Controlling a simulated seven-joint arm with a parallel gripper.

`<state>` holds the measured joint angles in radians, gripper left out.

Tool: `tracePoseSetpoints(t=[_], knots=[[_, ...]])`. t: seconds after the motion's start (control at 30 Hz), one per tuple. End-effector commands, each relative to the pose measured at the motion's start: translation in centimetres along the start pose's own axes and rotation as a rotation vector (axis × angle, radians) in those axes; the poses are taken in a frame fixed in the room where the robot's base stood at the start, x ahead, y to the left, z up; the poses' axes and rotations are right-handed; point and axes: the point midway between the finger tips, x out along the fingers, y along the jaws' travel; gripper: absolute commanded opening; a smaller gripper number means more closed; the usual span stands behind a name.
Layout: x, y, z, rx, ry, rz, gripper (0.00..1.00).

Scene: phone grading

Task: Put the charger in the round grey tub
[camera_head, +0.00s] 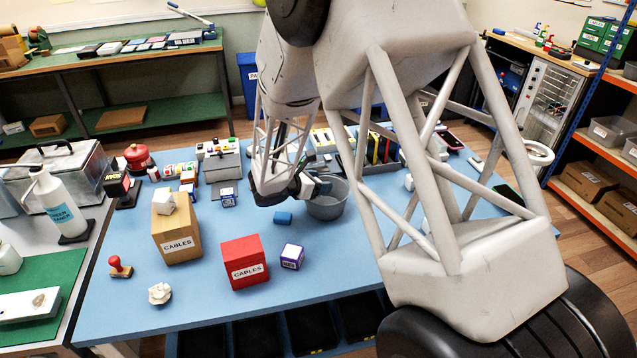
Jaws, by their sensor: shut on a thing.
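The round grey tub (328,208) stands on the blue table near the middle, partly behind my arm. My gripper (314,186) is at the tub's left rim, above or just beside its opening. It is shut on a small pale block, seemingly the charger (306,186), which is mostly hidden by the fingers. I cannot tell whether the block is inside the rim or above it. Another white block (163,200) sits on the cardboard cables box (177,235).
A red stamp (120,267) and a white crumpled thing (159,293) are at the front left. A grey rack (221,166) stands behind.

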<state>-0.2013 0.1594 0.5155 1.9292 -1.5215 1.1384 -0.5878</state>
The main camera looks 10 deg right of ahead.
Motion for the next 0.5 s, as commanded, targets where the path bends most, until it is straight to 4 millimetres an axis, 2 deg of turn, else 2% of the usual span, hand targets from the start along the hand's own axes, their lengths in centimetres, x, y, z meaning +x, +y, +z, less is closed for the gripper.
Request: tracePoseSetpoints(t=[0.5], knots=[[0.33, -0.01, -0.80, -0.001, 0.000, 0.000, 0.35]])
